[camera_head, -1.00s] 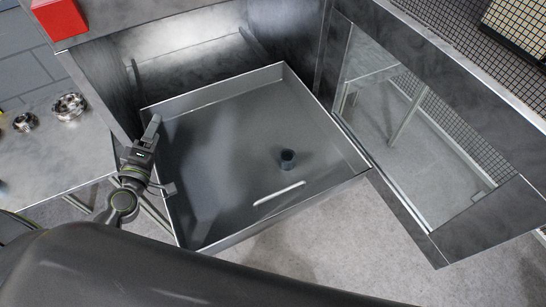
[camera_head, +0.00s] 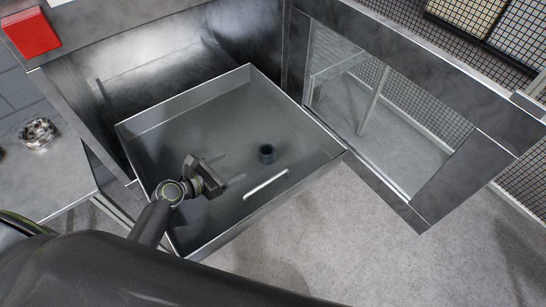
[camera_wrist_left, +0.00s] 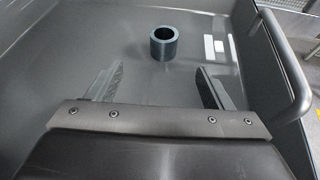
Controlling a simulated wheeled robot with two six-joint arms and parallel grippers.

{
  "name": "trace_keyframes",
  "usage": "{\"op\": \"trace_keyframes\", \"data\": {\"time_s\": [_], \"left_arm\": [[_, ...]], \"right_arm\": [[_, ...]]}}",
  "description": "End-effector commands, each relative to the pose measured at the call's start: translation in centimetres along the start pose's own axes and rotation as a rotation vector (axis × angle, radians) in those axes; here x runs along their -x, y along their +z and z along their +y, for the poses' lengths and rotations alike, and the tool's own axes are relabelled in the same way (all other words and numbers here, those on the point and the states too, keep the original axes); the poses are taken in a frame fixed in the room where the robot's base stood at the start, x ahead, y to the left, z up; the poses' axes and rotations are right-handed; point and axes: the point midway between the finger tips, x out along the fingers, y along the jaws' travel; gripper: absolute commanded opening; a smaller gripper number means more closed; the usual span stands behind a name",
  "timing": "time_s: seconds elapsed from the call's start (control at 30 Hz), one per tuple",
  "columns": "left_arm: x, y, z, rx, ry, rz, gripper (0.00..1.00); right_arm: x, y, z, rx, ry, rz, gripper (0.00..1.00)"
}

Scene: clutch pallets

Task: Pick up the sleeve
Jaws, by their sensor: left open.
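The sleeve (camera_head: 266,153) is a small dark blue-grey hollow cylinder standing upright on the floor of a grey metal tray (camera_head: 190,99). It also shows in the left wrist view (camera_wrist_left: 163,45), beyond the fingers and near the top middle. My left gripper (camera_head: 229,172) is over the tray, to the left of the sleeve and apart from it. In the left wrist view its two fingers (camera_wrist_left: 157,87) are spread wide with nothing between them. My right gripper is not in view.
The tray has raised walls and a light bar handle (camera_head: 265,184) near its front right side. A dark cabinet with an open windowed door (camera_head: 412,213) stands behind and to the right. At left are a metal table (camera_head: 45,180) with a shiny ring part (camera_head: 38,133) and a red box (camera_head: 31,33).

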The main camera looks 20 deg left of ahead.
Motion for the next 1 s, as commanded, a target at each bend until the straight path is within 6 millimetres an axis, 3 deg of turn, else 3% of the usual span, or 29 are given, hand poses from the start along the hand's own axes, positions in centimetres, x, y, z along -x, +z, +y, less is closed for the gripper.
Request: {"op": "trace_keyframes", "data": {"time_s": [0.17, 0.53, 0.7, 1.0], "left_arm": [[-1.3, -0.2, -0.4, 0.066, -0.022, 0.012, 0.74], [-8.3, -0.2, -0.6, 0.066, -0.022, 0.012, 0.74], [-11.3, -0.7, -0.7, 0.064, -0.022, 0.012, 0.74], [-13.2, -0.5, -0.7, 0.064, -0.021, 0.012, 0.74]], "right_arm": [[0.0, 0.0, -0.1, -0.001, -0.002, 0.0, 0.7], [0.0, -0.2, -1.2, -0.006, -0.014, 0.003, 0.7], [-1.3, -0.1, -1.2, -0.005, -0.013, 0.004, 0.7], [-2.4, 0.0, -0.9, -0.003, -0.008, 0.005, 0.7]]}}
